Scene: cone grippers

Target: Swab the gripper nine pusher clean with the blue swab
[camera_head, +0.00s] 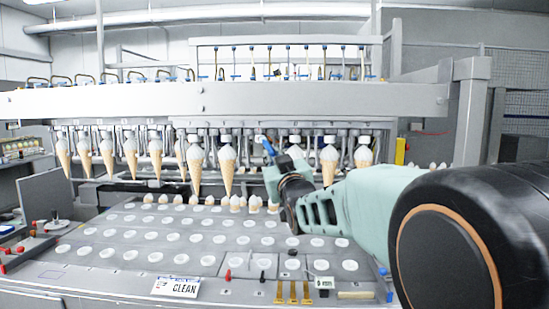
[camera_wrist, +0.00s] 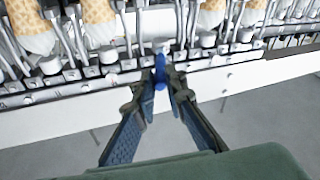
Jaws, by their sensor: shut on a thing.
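My gripper (camera_head: 275,165) is in front of the row of cone grippers, right of the middle. It is shut on the blue swab (camera_head: 268,147). In the wrist view, the fingers (camera_wrist: 165,90) meet around the blue swab (camera_wrist: 160,74), whose far end points at the machine's rail. The pusher row (camera_wrist: 108,54) shows there as white round caps. In the head view, a pale fitting (camera_head: 260,139) lies close to the swab's tip; I cannot tell if they touch. No number for gripper nine is readable, and my gripper hides part of that spot.
Cones hang in the row on both sides, such as this cone (camera_head: 227,168) and this cone (camera_head: 329,163). Below lies a grey tray plate (camera_head: 205,250) with many white discs. A "CLEAN" sign (camera_head: 176,287) and brass pieces (camera_head: 293,292) sit at the front edge.

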